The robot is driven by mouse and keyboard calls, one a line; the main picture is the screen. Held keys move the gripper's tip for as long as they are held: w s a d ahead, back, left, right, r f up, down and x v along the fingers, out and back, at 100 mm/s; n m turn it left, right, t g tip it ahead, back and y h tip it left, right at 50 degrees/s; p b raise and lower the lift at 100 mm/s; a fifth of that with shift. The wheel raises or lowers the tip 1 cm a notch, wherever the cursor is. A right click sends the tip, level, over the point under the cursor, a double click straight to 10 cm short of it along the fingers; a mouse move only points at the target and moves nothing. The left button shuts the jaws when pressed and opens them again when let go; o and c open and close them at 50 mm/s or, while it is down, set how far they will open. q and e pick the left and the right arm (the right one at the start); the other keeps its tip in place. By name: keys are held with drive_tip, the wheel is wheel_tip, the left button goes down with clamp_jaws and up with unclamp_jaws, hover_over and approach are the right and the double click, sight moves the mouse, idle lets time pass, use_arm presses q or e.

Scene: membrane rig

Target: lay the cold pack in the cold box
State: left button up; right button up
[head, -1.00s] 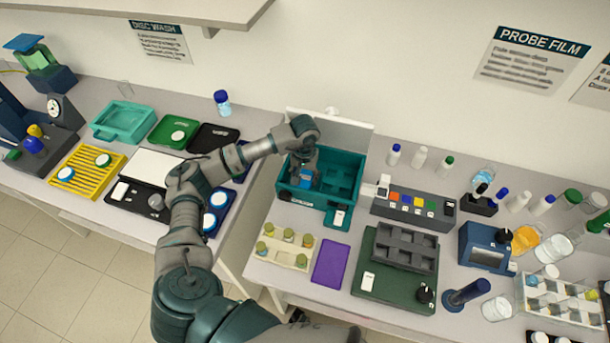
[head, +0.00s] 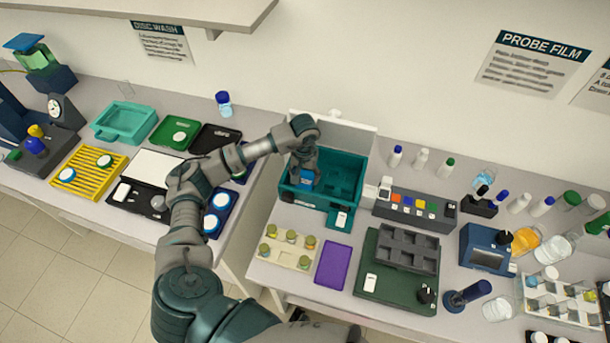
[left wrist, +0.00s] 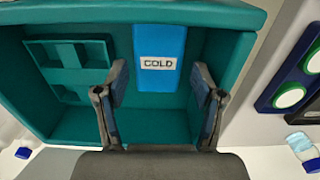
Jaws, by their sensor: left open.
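The cold box (head: 347,178) is a teal open box with a white lid standing up behind it. It also fills much of the left wrist view (left wrist: 232,50). The cold pack (left wrist: 158,75), blue with a white COLD label, lies inside the box against one wall; in the head view it is a small blue patch (head: 307,177). My left gripper (left wrist: 160,95) is open over the box, its fingers spread to either side of the pack and apart from it. In the head view the left gripper (head: 303,165) partly covers the pack. My right gripper is not in view.
Inside the box is a teal divider (left wrist: 75,62). A grey block with coloured buttons (head: 413,205) stands right of the box. A purple mat (head: 333,265) and a vial rack (head: 287,246) lie in front. A gap separates the two benches.

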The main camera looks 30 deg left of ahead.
sight(304, 181)
use_arm(q)
wheel_tip(304, 181, up, 12)
drive_tip(key=b, duration=0.1)
drive_tip(key=shift+r, duration=0.2)
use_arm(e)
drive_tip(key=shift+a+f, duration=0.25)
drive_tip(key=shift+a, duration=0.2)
use_arm(q)
drive_tip(key=shift+a, duration=0.1)
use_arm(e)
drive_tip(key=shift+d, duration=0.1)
